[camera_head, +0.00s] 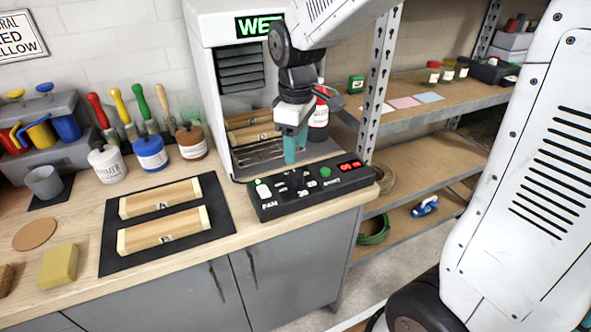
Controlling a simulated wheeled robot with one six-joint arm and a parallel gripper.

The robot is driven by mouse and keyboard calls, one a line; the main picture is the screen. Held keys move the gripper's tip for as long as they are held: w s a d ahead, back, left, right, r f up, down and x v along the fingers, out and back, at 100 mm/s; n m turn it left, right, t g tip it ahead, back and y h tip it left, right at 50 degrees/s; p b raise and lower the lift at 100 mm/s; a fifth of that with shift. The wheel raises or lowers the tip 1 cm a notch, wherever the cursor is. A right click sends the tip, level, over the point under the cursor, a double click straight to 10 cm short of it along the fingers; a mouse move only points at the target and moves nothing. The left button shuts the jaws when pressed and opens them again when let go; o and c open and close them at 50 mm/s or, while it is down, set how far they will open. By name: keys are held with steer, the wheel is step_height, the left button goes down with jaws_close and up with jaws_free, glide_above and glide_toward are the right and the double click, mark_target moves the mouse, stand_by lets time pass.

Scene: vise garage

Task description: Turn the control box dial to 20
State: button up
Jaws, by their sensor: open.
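The black control box (318,201) sits at the right end of the wooden counter, in front of the grey-white cabinet. Its top carries a pale switch at the left marked FAN, white number marks including 20 and 30 in the middle, a green button at the right and a red lit display, too small to read surely. The dial is dark on dark among the number marks; its pointer cannot be made out. My gripper (295,148) points down with teal fingertips just above the back middle of the box. It is open and empty; whether it touches the box cannot be told.
The cabinet (208,90) with a lit WET sign stands close behind my gripper, wood pieces inside. A black mat (220,222) with two wood pieces A and B lies left. Paint jars (150,153) stand behind it. Metal shelves (425,95) are at the right.

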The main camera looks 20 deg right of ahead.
mark_target(296, 173)
step_height(296, 173, down, 8)
steer(key=shift+r, duration=0.1)
stand_by(0.4)
steer(key=c, duration=1)
